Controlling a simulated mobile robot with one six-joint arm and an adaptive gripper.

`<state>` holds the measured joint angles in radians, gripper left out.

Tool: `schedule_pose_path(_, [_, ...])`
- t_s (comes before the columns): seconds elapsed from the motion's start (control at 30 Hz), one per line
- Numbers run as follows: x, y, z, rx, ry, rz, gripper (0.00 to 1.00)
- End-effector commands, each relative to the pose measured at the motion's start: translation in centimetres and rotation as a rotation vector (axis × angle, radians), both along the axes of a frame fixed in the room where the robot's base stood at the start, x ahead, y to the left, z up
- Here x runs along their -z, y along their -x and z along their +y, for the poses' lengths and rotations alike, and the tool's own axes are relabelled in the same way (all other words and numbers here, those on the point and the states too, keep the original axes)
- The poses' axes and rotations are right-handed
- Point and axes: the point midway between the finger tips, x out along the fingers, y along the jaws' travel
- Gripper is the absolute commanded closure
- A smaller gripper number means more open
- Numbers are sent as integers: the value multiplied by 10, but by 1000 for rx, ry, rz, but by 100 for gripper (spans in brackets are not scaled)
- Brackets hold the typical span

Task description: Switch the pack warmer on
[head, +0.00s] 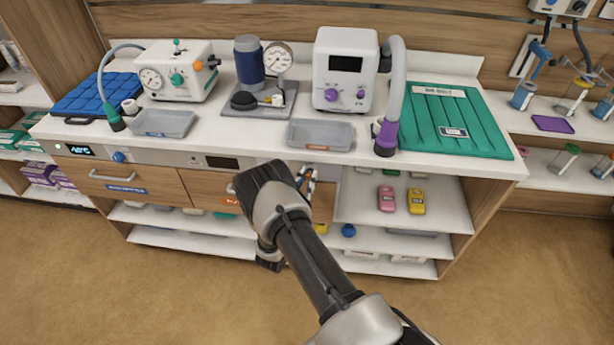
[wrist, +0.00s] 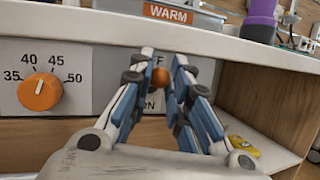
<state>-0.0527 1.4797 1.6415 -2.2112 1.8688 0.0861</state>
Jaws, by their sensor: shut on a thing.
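The pack warmer's pale front panel (wrist: 95,55) shows in the wrist view, below the worktop edge. An orange dial (wrist: 40,92) with marks 35, 40, 45 and 50 is at its left. To the right is a switch with a round orange knob (wrist: 161,86). Part of an OFF label shows above it and ON below it. My gripper (wrist: 160,78) has its blue and white fingers on either side of the knob, shut on it. The fingers hide the switch's base, so its exact position is unclear. In the head view my gripper (head: 308,174) is partly behind my arm.
A grey tray (head: 320,146) sits on the worktop just above, with an orange WARM label (wrist: 182,13) on its front. A white machine (head: 345,75) with a hose and a green mat (head: 450,130) stand nearby. An open shelf (head: 360,210) lies right of the panel.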

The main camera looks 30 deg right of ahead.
Motion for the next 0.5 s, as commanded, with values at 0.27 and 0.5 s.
schedule_pose_path(0.27, [9, 1, 1, -3, 85, -130, 100])
schedule_pose_path(0.5, [8, 1, 1, -2, 92, -139, 100])
